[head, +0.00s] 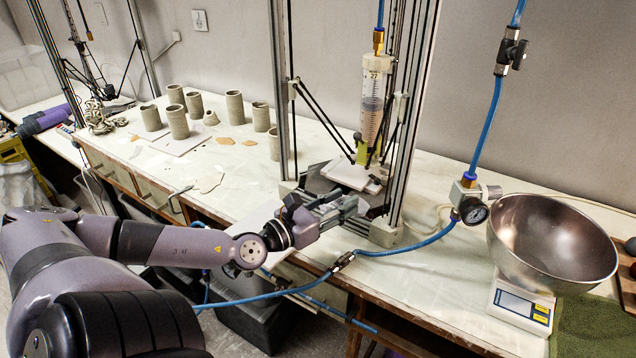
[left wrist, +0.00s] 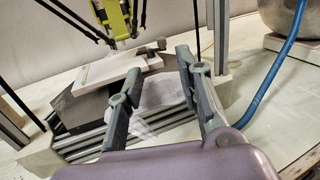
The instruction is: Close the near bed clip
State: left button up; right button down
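The white print bed (head: 350,176) sits low inside the delta printer frame, under the clay syringe (head: 373,98). In the left wrist view the bed (left wrist: 105,68) lies beyond my fingers. A small grey-brown piece at its near right edge (left wrist: 152,48) looks like the near bed clip; I cannot tell whether it is open or closed. My left gripper (head: 347,201) is at the front of the printer base, just before the bed. In the left wrist view its two fingers (left wrist: 159,64) are spread apart with nothing between them. My right gripper is out of view.
Printer uprights (head: 283,90) stand beside the bed. A steel bowl (head: 550,245) rests on a scale (head: 520,304) at right. Clay cups (head: 178,121) stand at back left.

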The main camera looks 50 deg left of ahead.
pick_arm(q)
jog(key=shift+s+a, duration=0.2)
jog(key=shift+s, duration=1.2)
jog(key=shift+s+a, duration=0.15)
jog(key=shift+s, duration=1.25)
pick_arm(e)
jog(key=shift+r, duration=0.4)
